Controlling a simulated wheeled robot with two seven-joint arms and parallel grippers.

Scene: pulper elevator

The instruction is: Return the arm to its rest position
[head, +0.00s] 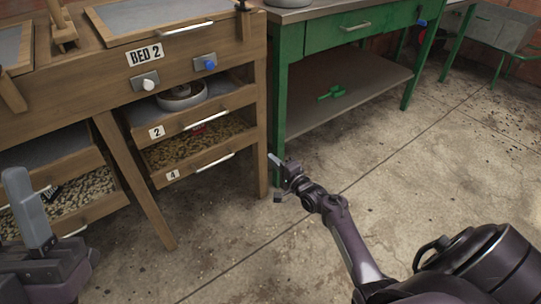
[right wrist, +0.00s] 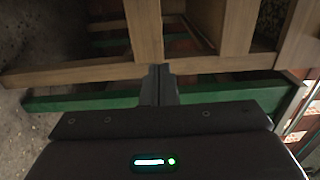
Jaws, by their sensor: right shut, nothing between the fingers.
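My right arm (head: 347,245) reaches from the lower right of the head view over the floor. My right gripper (head: 274,160) is at its end, just right of the wooden bed's front leg, and seems clear of it. In the right wrist view, the right gripper's fingers (right wrist: 158,84) are together with nothing between them, in front of wooden beams. My left gripper (head: 27,208) stands at the lower left edge of the head view, pointing up in front of the lower left tray. Whether its fingers are apart does not show.
The wooden bed marked BED 2 (head: 113,59) has drawers 2 (head: 193,123) and 4 (head: 197,167) pulled partly out; a bowl (head: 182,96) sits in the upper one. A green table (head: 318,40) stands right of it. The concrete floor (head: 440,165) right of the arm is free.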

